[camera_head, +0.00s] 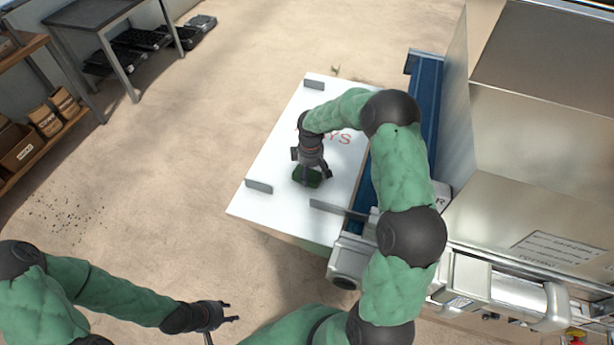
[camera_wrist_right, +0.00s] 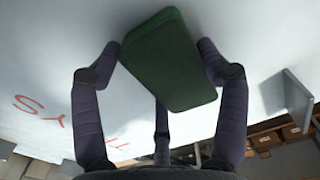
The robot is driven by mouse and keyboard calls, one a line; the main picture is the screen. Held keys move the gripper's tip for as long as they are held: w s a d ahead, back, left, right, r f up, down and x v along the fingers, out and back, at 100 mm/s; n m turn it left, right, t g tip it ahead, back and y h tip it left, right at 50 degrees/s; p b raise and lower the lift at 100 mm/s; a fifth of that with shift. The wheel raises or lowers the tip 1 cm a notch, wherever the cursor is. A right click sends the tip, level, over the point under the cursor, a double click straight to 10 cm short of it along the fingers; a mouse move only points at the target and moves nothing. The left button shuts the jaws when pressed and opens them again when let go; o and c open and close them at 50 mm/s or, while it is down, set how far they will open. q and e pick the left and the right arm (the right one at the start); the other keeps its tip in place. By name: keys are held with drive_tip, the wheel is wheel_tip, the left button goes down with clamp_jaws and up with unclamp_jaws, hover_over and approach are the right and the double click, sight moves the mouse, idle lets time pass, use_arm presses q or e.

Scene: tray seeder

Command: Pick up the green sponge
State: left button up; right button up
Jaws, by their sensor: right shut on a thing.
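The green sponge (camera_head: 308,178) is at the white tray table (camera_head: 255,205), near its front left part. It also shows in the wrist view as a dark green block (camera_wrist_right: 170,60) between the fingers of my right gripper (camera_wrist_right: 160,55). In the head view my right gripper (camera_head: 309,166) points down over the sponge and hides part of it. It is shut on the sponge. I cannot tell whether the sponge touches the table top or is just above it. My left gripper (camera_head: 230,313) is open and empty over the floor at the lower left.
Low grey guides (camera_head: 259,186) stand on the table top. A blue rail (camera_head: 425,95) and a large metal machine (camera_head: 540,100) are to the right. Shelves with boxes (camera_head: 45,120) and a dark table (camera_head: 90,14) are at the upper left.

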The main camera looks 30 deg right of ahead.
sight(310, 172)
wheel_tip(310, 172, up, 10)
drive_tip(key=shift+p, duration=1.2)
drive_tip(key=c, duration=0.3)
drive_tip(key=shift+a, duration=0.1)
drive_tip(key=shift+c, duration=0.2)
